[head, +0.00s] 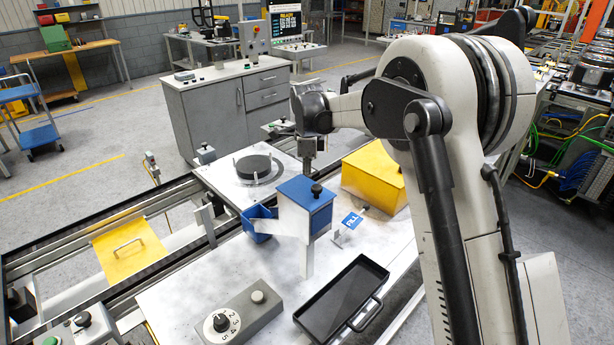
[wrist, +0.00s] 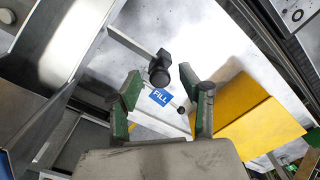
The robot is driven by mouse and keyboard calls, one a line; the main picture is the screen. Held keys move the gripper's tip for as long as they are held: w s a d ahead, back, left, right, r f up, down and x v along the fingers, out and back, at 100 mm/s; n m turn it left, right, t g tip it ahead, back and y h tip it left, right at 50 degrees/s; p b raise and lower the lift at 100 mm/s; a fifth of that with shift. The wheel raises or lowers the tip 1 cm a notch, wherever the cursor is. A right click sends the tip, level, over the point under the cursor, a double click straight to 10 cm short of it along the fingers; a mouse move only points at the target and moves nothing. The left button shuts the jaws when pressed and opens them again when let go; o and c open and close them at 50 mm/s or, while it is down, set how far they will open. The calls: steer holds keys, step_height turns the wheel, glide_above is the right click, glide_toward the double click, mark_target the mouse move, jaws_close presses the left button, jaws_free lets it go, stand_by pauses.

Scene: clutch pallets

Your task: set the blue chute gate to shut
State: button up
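The blue chute box (head: 300,207) stands on a post on the pale table, with a sloping metal chute at its lower left. A black knob (head: 316,190) shows at its upper right side. In the wrist view a black knob (wrist: 160,72) on a flat metal bar (wrist: 130,43) lies in line with the gap between my fingers. My gripper (wrist: 160,82) is open, its green-padded fingers apart and nothing held. In the head view my gripper (head: 307,150) points down above or behind the box; its fingertips are hard to make out. Contact with the knob cannot be told.
A blue FILL sign (head: 352,219) and a small rod stand right of the box. A yellow block (head: 374,176) is close behind. A blue bin (head: 257,224) sits under the chute. A black tray (head: 341,300) and a dial box (head: 238,314) lie in front.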

jaws_close()
stand_by(0.3)
steer(key=s+a+b, duration=0.3)
steer(key=s+a, duration=0.2)
steer(key=shift+s+a, duration=0.35)
steer(key=shift+s, duration=0.05)
steer(key=shift+c, duration=2)
jaws_free()
steer(key=o, duration=0.4)
steer(key=shift+s+a, duration=0.15)
